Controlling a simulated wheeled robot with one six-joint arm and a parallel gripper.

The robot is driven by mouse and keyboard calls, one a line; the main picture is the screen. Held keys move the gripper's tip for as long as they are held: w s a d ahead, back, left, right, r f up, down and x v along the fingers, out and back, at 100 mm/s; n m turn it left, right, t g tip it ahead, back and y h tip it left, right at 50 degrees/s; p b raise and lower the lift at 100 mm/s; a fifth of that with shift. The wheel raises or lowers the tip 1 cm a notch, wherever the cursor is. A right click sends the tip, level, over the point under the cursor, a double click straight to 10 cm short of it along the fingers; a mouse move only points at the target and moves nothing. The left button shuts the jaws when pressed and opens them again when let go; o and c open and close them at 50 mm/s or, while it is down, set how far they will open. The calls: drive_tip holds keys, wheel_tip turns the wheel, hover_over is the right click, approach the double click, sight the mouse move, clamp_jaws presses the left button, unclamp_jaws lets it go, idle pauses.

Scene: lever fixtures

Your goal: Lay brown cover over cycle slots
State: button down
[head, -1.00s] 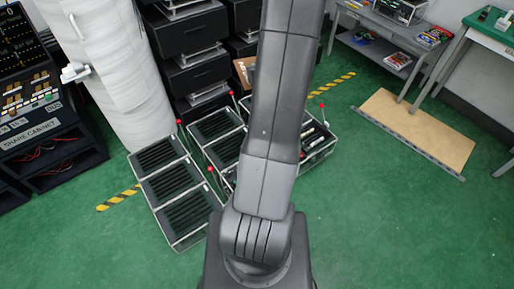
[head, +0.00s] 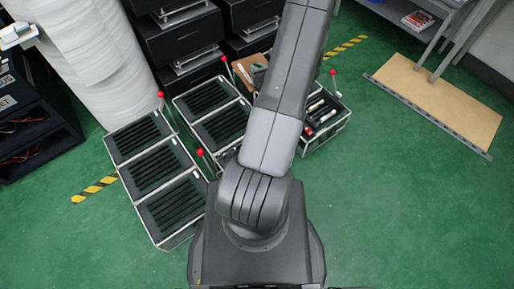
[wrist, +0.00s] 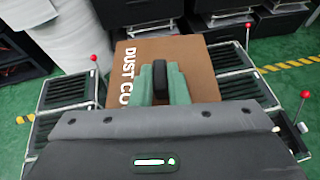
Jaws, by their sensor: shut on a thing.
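The brown cover (wrist: 190,52), with white lettering starting "DUST CO", is in my gripper (wrist: 162,80). In the wrist view its green fingers are closed around a dark piece at the cover's near middle. In the head view part of the brown cover (head: 246,68) shows beside my arm, over the far end of the middle rack. Black slotted racks in metal frames stand on the floor: a left rack (head: 155,170) and a middle rack (head: 212,108). I cannot tell which slots are the cycle slots. My arm hides part of the middle rack.
Levers with red knobs (head: 201,152) stand beside the racks. A right crate (head: 325,118) holds several small items. Black cabinets (head: 180,40) and a white wrapped roll (head: 100,55) stand behind. A tan board (head: 440,100) lies at right. The green floor at front right is clear.

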drive_tip(key=s+f+n+y+b, duration=0.1)
drive_tip(key=s+f+b, duration=0.2)
drive_tip(key=f+b, duration=0.7)
drive_tip(key=s+f+g+y+b, duration=0.1)
drive_tip(key=s+f+b, duration=0.3)
drive_tip(key=f+b, duration=0.7)
wheel_tip(320, 180, down, 15)
drive_tip(key=shift+a+f+n, duration=0.15)
drive_tip(key=shift+a+n, duration=0.1)
drive_tip(key=shift+n, duration=0.15)
drive_tip(key=shift+s+b, duration=0.15)
drive_tip(key=shift+b, duration=0.25)
wheel_tip(320, 180, down, 6)
drive_tip(key=b, duration=0.4)
drive_tip(key=shift+f, duration=1.25)
drive_tip(key=c, duration=1.3)
unclamp_jaws()
